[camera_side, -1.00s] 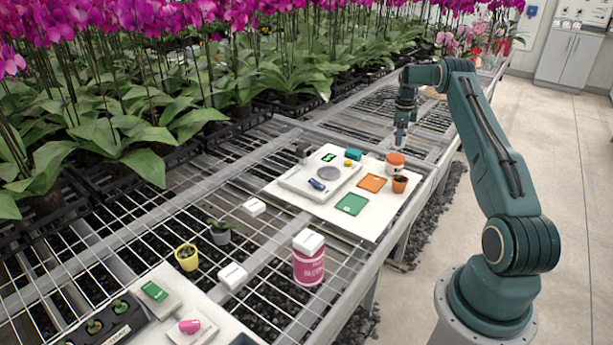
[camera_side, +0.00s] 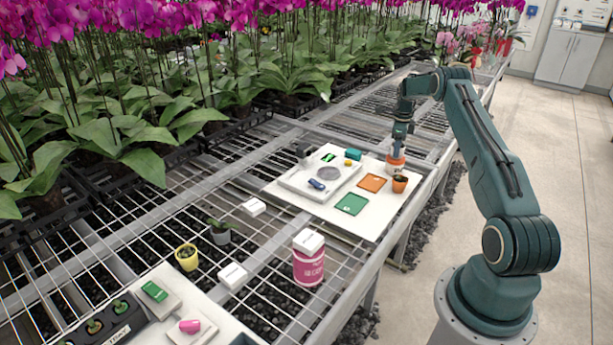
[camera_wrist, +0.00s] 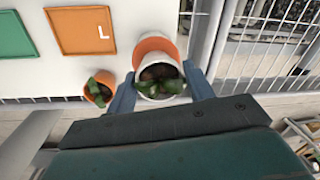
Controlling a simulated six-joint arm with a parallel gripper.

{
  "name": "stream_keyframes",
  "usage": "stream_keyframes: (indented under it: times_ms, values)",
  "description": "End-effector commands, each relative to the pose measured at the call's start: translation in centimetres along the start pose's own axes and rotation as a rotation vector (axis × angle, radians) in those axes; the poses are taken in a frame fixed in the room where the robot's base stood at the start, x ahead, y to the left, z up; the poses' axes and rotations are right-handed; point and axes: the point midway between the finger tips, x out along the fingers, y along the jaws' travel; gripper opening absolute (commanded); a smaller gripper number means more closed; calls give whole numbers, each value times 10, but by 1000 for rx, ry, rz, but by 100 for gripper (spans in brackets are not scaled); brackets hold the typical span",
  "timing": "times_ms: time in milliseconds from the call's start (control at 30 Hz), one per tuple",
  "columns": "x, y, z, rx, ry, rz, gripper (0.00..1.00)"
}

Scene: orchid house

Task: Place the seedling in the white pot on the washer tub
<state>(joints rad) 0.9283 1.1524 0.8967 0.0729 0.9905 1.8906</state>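The white pot (camera_wrist: 141,88) with a green seedling (camera_wrist: 160,88) stands at the back right of the white board. An orange band and a pale edge show just behind its rim in the wrist view. In the side view its orange and white body (camera_side: 396,169) is below my gripper (camera_side: 398,155). My gripper (camera_wrist: 160,85) is open, with one blue finger on each side of the pot; I cannot tell if they touch it. A pink tub (camera_side: 308,268) with white lettering, too small to read surely, stands at the front with a white block on top; it may be the washer tub.
A terracotta pot (camera_side: 399,184) with a plant stands close beside the white pot. The board (camera_side: 315,207) also holds an orange tile (camera_side: 373,183), a green tile (camera_side: 352,204) and a scale. Yellow (camera_side: 187,258) and grey (camera_side: 220,235) pots stand on the mesh bench. Orchids line the back.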

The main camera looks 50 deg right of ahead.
Motion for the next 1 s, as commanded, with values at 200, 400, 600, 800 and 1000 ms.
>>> stream_keyframes:
  times_ms: [200, 400, 600, 800, 1000]
  values:
    - [0, 0, 0, 0, 0, 0, 69]
    - [-1, 0, 0, 0, 0, -1, 69]
    - [-11, -1, 0, 0, -1, -2, 69]
    - [-34, -1, 0, 0, -1, -3, 69]
    - [-67, -1, 0, -1, -1, -4, 69]
